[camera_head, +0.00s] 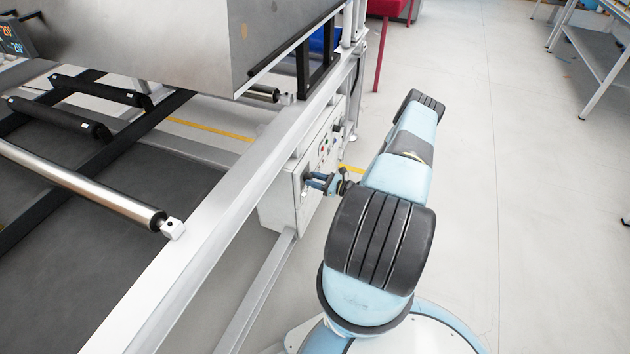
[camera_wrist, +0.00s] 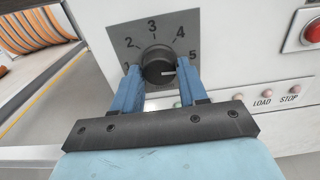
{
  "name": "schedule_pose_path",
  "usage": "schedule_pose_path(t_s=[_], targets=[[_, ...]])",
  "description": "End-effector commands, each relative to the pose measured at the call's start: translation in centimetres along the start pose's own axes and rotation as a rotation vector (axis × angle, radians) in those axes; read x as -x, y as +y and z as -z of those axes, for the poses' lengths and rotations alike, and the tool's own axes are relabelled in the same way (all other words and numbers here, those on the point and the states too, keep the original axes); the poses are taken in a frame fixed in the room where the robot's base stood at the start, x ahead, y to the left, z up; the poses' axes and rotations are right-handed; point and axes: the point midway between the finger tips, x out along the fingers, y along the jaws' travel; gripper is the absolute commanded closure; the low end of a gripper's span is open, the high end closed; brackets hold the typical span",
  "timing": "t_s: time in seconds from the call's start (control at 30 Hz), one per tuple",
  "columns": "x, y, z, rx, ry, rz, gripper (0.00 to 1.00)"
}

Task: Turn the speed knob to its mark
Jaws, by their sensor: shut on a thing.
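The speed knob (camera_wrist: 157,62) is a round black knob on a dark grey dial plate (camera_wrist: 118,38) numbered 1 to 5 in the wrist view. A short white pointer line on the knob points right, roughly toward the 5 side and a little below that numeral. My gripper (camera_wrist: 160,77) has its two blue fingers on the left and right of the knob, shut on it. The fingers cover the lower sides of the dial. In the head view my gripper (camera_head: 310,180) reaches left to the front of the grey control box (camera_head: 277,206); the knob is too small to make out there.
A red button (camera_wrist: 312,32) and small lamps labelled LOAD and STOP (camera_wrist: 267,93) lie right of the dial. The machine's metal frame rail (camera_head: 215,215) runs beside my arm. Rollers (camera_head: 90,188) lie to the left. Open floor (camera_head: 470,180) lies to the right.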

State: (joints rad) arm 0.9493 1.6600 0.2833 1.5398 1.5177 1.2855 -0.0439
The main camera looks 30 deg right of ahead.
Motion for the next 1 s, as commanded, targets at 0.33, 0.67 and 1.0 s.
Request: schedule_pose_path(t_s=[0.33,0.67,1.0], targets=[[0.07,-0.08,0.02,0.04,0.0,0.001,0.88],[0.06,-0.13,0.02,0.072,0.0,0.002,0.88],[0.11,-0.13,0.02,0.072,0.0,0.002,0.33]])
